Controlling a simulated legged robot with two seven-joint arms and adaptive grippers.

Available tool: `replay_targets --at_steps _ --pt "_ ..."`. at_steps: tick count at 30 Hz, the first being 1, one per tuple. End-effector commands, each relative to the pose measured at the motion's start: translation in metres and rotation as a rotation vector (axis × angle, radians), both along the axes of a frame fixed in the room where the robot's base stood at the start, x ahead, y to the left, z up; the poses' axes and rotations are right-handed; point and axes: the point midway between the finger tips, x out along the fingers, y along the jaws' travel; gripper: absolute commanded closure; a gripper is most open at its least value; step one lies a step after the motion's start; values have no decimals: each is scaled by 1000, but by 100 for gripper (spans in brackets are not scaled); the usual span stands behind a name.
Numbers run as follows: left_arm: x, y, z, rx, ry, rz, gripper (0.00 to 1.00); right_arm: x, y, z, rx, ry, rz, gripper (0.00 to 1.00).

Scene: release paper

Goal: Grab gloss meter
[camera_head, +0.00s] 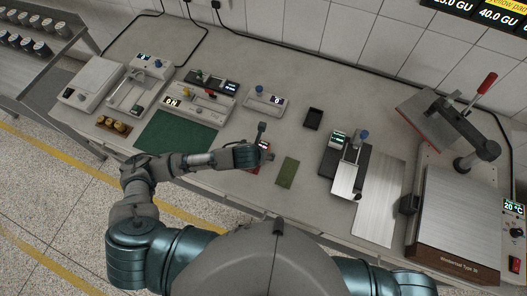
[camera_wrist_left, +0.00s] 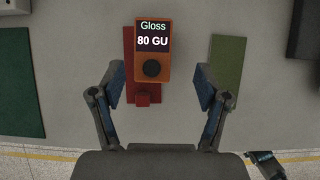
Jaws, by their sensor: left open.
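The gloss meter (camera_wrist_left: 153,50) is a small orange block with a dark display reading "Gloss 80 GU" and a round black knob. It sits over a red strip (camera_wrist_left: 129,60) on the grey table. My left gripper (camera_wrist_left: 158,84) is open, with one finger on each side of the meter's knob end; gaps show on both sides. In the head view my left gripper (camera_head: 262,145) reaches over the middle of the table and mostly hides the meter. My right gripper is not in view.
A green strip (camera_head: 287,172) lies right of the meter, and a dark green mat (camera_head: 176,134) lies to its left. Several bench instruments stand along the back left. A small black tray (camera_head: 313,119), a silver-plated device (camera_head: 345,178) and a large press (camera_head: 460,215) stand to the right.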

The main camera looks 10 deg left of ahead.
Motion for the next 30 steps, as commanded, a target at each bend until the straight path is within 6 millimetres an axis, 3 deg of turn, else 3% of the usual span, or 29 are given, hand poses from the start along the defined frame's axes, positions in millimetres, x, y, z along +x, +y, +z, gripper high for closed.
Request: replay_targets --at_steps 7,15,23,24,26,30 --pt "10 0 -18 0 1 2 25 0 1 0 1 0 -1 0" --pt "32 -3 -51 1 2 1 25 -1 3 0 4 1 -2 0" --pt "33 -3 -54 0 -1 -1 25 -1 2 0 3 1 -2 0" --pt "33 -3 -54 -1 -1 -1 27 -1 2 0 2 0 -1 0" --pt "33 -3 -54 -1 -1 -1 42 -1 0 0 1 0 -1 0" --pt "34 -2 -54 0 0 -1 77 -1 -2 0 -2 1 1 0"
